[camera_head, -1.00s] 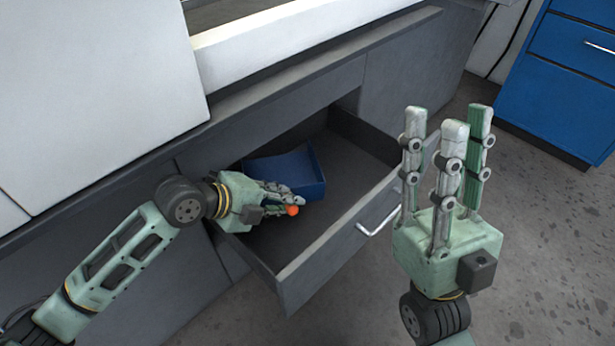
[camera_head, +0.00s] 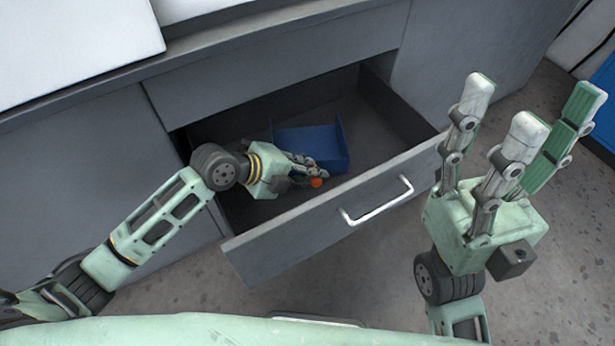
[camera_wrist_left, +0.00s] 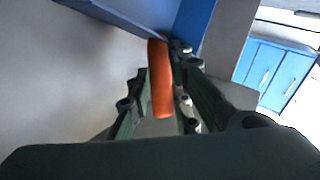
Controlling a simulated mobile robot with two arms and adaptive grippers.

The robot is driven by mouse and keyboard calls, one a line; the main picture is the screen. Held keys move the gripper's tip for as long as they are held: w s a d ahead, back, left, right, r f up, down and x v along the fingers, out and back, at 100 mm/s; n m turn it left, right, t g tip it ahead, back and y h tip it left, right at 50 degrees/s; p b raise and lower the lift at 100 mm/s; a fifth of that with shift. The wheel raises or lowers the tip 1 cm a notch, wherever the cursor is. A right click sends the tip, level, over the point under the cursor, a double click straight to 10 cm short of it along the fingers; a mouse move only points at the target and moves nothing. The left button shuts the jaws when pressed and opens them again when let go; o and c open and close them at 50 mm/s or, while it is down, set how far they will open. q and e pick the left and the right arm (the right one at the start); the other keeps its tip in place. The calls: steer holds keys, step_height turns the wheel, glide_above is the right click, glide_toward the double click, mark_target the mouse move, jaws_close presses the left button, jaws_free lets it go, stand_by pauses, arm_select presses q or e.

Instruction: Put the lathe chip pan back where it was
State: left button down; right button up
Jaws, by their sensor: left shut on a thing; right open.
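A blue open pan (camera_head: 310,142) is in the pulled-out dark grey drawer (camera_head: 225,209), towards its back and middle. An orange handle (camera_head: 316,182) shows at its front side. My left gripper (camera_head: 305,176) reaches into the drawer and is shut on the orange handle. In the left wrist view the handle (camera_wrist_left: 160,80) runs between my fingers up to the blue pan (camera_wrist_left: 192,22). I cannot tell whether the pan touches the drawer floor. My right gripper (camera_head: 530,120) is open and empty, with its fingers up, right of the drawer.
The drawer front has a silver bar handle (camera_head: 377,203). A grey cabinet (camera_head: 275,60) surrounds the drawer opening, with white machine panels (camera_head: 75,45) above. A blue cabinet (camera_head: 605,100) stands at the far right. The grey floor (camera_head: 370,285) in front of the drawer is clear.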

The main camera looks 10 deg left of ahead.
arm_select(q)
steer(key=shift+w+f, duration=0.1)
steer(key=shift+f, duration=0.2)
steer(key=shift+r, duration=0.1)
steer(key=c, duration=1.6)
jaws_free()
